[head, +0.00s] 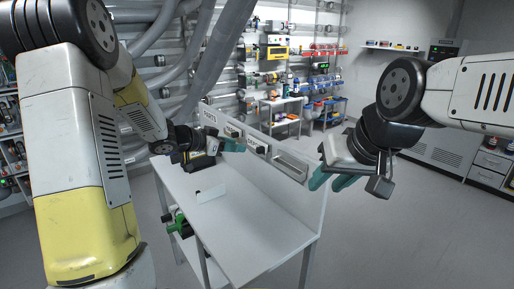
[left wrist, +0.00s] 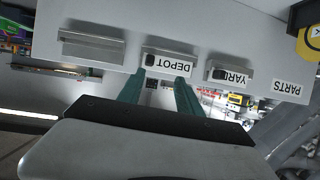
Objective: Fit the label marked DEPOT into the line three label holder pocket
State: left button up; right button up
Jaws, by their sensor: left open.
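The DEPOT label (left wrist: 168,62) is white with black letters and sits in the middle holder (head: 257,145) on the bench's back panel. My left gripper (left wrist: 158,80) is open and empty, its teal fingertips reaching toward the DEPOT label's edge, one to each side; contact cannot be told. In the head view this gripper (head: 235,146) is close to the panel. The third holder (left wrist: 92,45) appears empty; it also shows in the head view (head: 290,168). My right gripper (head: 332,180) hangs right of the panel, its fingers apart and empty.
The YARD label (left wrist: 231,75) sits in the holder between DEPOT and the PARTS sign (left wrist: 287,87). A yellow and black device (head: 198,160) stands at the bench's back left. A small white card (head: 210,191) stands on the bench. The bench's front right (head: 265,235) is clear.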

aim_at(257, 152)
pick_arm(q)
jog(key=shift+m+g+h, duration=0.3)
jog(key=shift+g+h, duration=0.2)
jog(key=x, duration=0.3)
jog(key=s+x, duration=0.1)
jog(key=x, duration=0.2)
jog(key=f+x, duration=0.1)
jog(key=x, duration=0.1)
jog(key=shift+d+f, duration=0.15)
jog(key=shift+d, duration=0.4)
grip_shut()
